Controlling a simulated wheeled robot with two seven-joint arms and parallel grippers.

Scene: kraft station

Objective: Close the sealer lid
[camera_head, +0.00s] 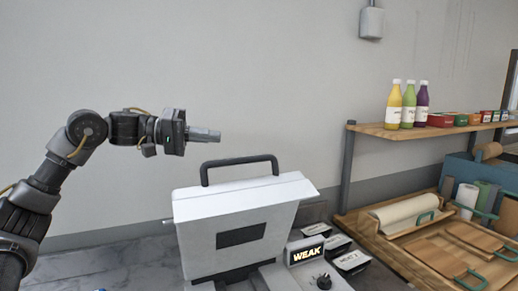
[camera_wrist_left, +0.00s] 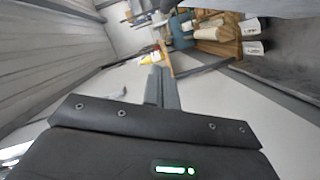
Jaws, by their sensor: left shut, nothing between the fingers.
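The sealer lid (camera_head: 240,207) is a pale grey-white box-like cover with a dark rectangular window on its front and a black bar handle (camera_head: 240,160) on top. It stands tall over the sealer base, whose control panel (camera_head: 312,275) shows at the lower right with a knob and a lit "WEAK" display. How far the lid is raised is hard to tell. My left gripper (camera_head: 206,134) is shut and empty, pointing right, above and left of the handle and apart from it. Its closed fingers show in the left wrist view (camera_wrist_left: 163,88). My right gripper is out of view.
A wooden shelf (camera_head: 390,131) at the right holds several bottles (camera_head: 408,104) and small containers. Below it are a paper roll (camera_head: 403,212) and wooden boards (camera_head: 448,245).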

